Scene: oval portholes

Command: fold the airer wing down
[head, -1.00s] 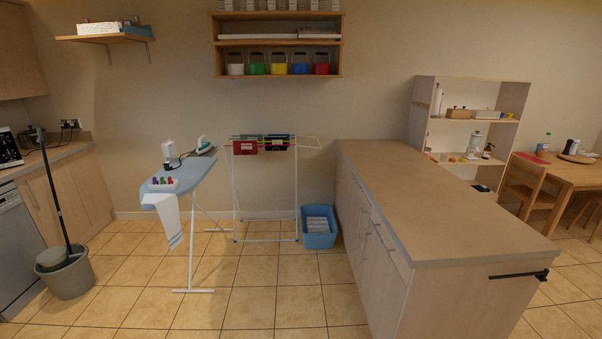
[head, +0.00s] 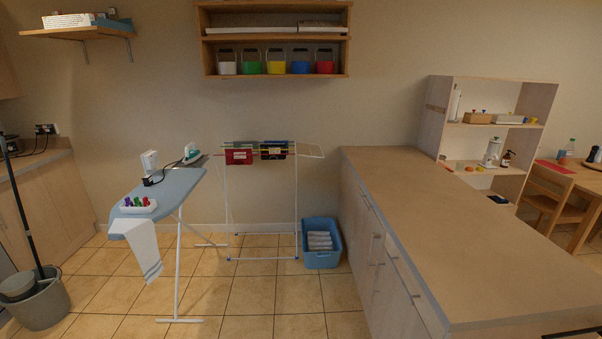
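The airer (head: 296,212) is a white wire frame standing on the tiled floor near the back wall, between the ironing board and the counter. Its wing (head: 311,151) sticks out to the right at the top, roughly level. A red cloth (head: 238,156) and a dark cloth (head: 273,151) hang on the airer's top rails. Neither of my grippers shows in the head view.
An ironing board (head: 165,192) with an iron (head: 192,152) stands left of the airer. A blue basket (head: 321,243) sits on the floor under the wing's side. A long counter (head: 430,215) fills the right. Tiled floor in front is clear.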

